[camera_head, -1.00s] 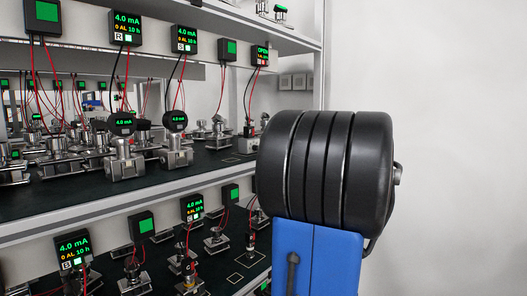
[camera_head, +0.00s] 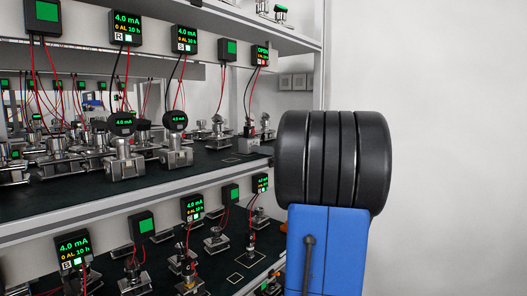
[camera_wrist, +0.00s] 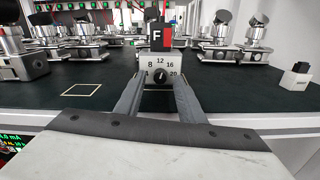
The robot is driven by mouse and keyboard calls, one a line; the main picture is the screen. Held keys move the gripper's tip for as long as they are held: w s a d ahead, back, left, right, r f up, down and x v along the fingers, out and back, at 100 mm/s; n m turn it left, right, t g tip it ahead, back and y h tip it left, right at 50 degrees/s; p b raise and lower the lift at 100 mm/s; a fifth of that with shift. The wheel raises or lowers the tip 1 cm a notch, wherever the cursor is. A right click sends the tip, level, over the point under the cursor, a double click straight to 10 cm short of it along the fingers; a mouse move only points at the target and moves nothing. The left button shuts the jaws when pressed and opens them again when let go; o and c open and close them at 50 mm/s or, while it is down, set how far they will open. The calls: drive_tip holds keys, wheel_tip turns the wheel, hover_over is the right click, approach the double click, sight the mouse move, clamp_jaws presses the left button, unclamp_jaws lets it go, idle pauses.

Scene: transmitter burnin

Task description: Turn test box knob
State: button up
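The test box (camera_wrist: 149,67) is a pale box on the dark shelf, with a dial face marked 8, 12, 16 and 20. Its small dark knob (camera_wrist: 160,77) sits low in the middle of the dial; I cannot tell clearly where it points. My gripper (camera_wrist: 161,88) is open, its two grey fingers to the left and right of the knob with gaps beside it. I cannot tell whether the tips reach the knob's depth. In the head view the test box (camera_head: 248,145) stands at the shelf's right end, and my arm hides most of the gripper.
A black and red block marked F (camera_wrist: 158,36) rises above the test box. Several metal transmitters (camera_wrist: 91,50) stand behind and beside it. A bare outlined square (camera_wrist: 82,90) lies left, near the shelf's front edge (camera_wrist: 50,116).

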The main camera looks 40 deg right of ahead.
drive_tip(key=shift+c, duration=0.6)
clamp_jaws()
drive_tip(key=shift+n, duration=1.6)
drive_tip(key=shift+o, duration=0.6)
unclamp_jaws()
drive_tip(key=s+d, duration=0.1)
drive_tip(key=s, duration=1.6)
drive_tip(key=shift+s+d, duration=0.2)
